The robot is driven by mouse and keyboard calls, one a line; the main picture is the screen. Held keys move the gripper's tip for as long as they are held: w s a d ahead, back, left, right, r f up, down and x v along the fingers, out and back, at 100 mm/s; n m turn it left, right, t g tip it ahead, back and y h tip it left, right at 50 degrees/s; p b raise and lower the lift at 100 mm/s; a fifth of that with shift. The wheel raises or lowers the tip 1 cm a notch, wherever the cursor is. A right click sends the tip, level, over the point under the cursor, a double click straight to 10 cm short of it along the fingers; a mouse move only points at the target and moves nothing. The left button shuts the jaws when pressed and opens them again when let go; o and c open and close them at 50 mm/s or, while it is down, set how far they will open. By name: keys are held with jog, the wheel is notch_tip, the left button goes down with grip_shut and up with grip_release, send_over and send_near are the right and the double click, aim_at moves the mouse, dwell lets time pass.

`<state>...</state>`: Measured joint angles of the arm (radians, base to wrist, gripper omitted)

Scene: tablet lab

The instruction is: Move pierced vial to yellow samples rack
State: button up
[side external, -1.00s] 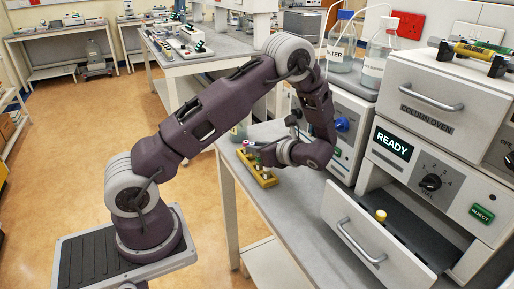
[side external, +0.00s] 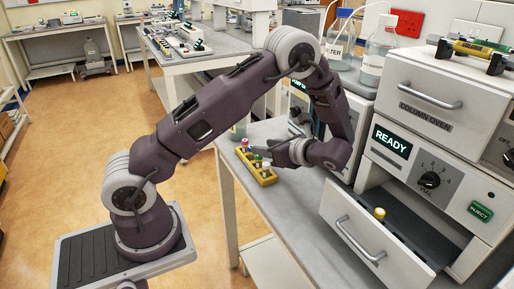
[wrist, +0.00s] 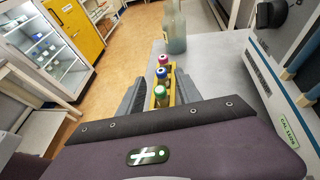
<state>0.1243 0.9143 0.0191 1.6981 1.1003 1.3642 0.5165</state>
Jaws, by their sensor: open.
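The yellow samples rack (side external: 266,181) stands on the bench near its left edge and holds several vials. In the wrist view the rack (wrist: 172,99) runs away from me, with a green-capped vial (wrist: 162,98) nearest, a blue-capped vial (wrist: 162,74) behind it and a red-capped vial (wrist: 163,59) farthest. A yellow-capped vial (side external: 380,214) stands in the open drawer at the right. I cannot tell from the caps which vial is pierced. My gripper (side external: 272,157) is open and lies roughly level at the rack, its fingers either side of the vials in the wrist view. It holds nothing visible.
The open drawer (side external: 352,228) juts out below the READY panel (side external: 393,143), right of my gripper. Glass bottles (side external: 376,50) stand on the instrument behind. The bench (side external: 290,215) is clear between rack and drawer.

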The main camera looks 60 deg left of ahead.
jog(key=v, duration=0.7)
jog(key=s+d+r+n+t+h, duration=0.4)
jog(key=s+d+r+n+h, duration=0.2)
jog(key=s+n, duration=0.2)
jog(key=s+d+r+n+t+h, duration=0.4)
jog(key=s+d+r+n+h, duration=0.3)
jog(key=s, duration=0.6)
jog(key=shift+d+r+n, duration=0.2)
jog(key=shift+r+n, duration=0.15)
jog(key=shift+n, duration=0.05)
jog(key=shift+c, duration=0.4)
